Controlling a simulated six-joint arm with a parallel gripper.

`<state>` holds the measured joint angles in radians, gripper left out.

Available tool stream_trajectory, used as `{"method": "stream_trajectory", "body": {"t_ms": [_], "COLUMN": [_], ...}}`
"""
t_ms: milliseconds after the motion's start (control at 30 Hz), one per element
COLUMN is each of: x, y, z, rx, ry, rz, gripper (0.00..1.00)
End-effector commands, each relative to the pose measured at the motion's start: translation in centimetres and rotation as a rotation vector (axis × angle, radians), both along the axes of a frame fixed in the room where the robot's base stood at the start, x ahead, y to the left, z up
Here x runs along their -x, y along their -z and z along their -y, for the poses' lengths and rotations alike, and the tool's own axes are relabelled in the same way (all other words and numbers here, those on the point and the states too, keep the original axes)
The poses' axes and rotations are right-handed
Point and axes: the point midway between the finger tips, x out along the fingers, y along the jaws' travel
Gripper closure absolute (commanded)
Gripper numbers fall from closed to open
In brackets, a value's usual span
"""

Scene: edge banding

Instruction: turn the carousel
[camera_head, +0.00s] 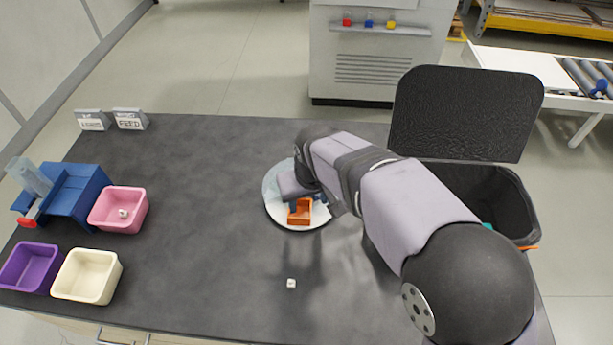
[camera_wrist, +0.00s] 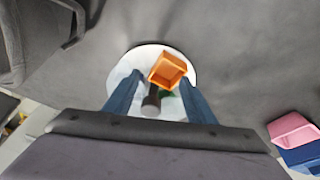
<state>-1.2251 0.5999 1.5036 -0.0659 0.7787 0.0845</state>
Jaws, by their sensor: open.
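The carousel (camera_head: 272,213) is a round pale disc on the dark table, partly hidden by my arm in the head view. It also shows in the wrist view (camera_wrist: 188,67). An orange open box (camera_head: 300,213) sits on the disc near its edge; the wrist view shows it (camera_wrist: 168,70) too. A dark upright post or knob (camera_wrist: 151,101) stands on the disc beside the box, with a bit of green near it. My gripper (camera_wrist: 158,90) is open over the disc, its two blue fingers on either side of the dark post. Whether they touch it I cannot tell.
A pink bin (camera_head: 118,209), a purple bin (camera_head: 29,267), a cream bin (camera_head: 87,276) and a blue device (camera_head: 72,195) stand at the left. A small white cube (camera_head: 291,284) lies in front. A black lidded bin (camera_head: 490,205) stands right. The table's middle left is clear.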

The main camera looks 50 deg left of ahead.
Motion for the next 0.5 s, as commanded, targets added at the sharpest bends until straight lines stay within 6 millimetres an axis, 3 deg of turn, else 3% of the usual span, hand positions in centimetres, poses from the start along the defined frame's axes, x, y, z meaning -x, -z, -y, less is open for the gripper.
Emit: {"method": "stream_trajectory", "body": {"t_ms": [33,100,200,500], "x": [-0.8,-1.5,-2.2,-2.2], "y": [-2.1,-4.3,-6.6,-6.1], "z": [-1.8,-3.4,-4.8,-4.2], "rx": [-0.05,-0.099,-0.144,-0.133], "ry": [0.011,0.028,0.058,0.129], "rz": [0.018,0.035,0.049,0.026], "gripper": [0.49,0.49,0.49,0.49]}}
